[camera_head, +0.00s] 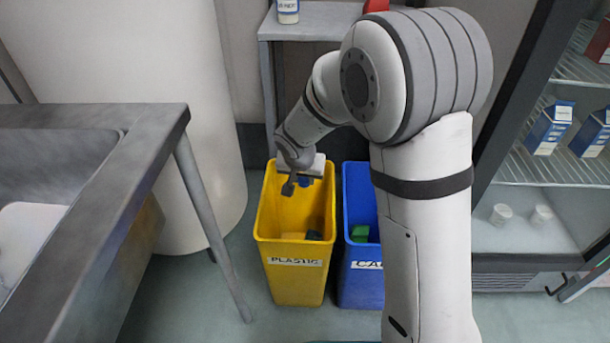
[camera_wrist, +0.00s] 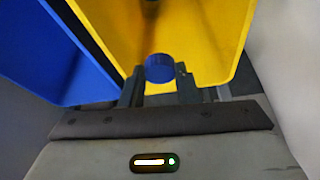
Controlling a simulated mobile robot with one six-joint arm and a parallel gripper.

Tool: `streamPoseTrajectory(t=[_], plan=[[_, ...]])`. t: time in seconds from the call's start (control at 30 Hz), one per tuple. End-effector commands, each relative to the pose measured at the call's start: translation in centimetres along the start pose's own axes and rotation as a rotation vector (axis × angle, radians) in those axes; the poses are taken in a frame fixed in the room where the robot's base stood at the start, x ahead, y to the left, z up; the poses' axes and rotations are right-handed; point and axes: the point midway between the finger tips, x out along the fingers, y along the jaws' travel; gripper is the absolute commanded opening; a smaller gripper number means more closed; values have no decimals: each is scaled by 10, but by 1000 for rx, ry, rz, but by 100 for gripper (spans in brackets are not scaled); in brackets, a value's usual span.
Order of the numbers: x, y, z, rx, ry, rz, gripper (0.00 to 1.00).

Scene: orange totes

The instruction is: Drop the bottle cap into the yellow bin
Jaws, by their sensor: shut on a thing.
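The yellow bin (camera_head: 295,225) stands on the floor with a label reading PLASTIC, and a few items lie inside it. In the wrist view the yellow bin (camera_wrist: 215,45) fills the top middle. My gripper (camera_head: 297,186) is over the bin's opening, near its back rim. In the wrist view my gripper (camera_wrist: 159,82) is shut on the blue bottle cap (camera_wrist: 159,67), which sits between the two dark fingers.
A blue bin (camera_head: 361,275) stands close on the right of the yellow bin, partly behind my arm. A metal table (camera_head: 165,135) stands on the left. A grey shelf (camera_head: 315,22) is behind. A fridge with cartons (camera_head: 548,127) is on the right.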

Motion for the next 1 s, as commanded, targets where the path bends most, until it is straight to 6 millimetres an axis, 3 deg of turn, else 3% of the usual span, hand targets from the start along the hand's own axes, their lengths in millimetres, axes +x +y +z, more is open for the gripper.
streamPoseTrajectory(t=[0.33, 0.57, 1.0], plan=[[0, 0, 0, 1, 0, 1, 54], [-2, 1, 0, 1, 0, 1, 54], [-66, 0, -2, 0, 2, -1, 54]])
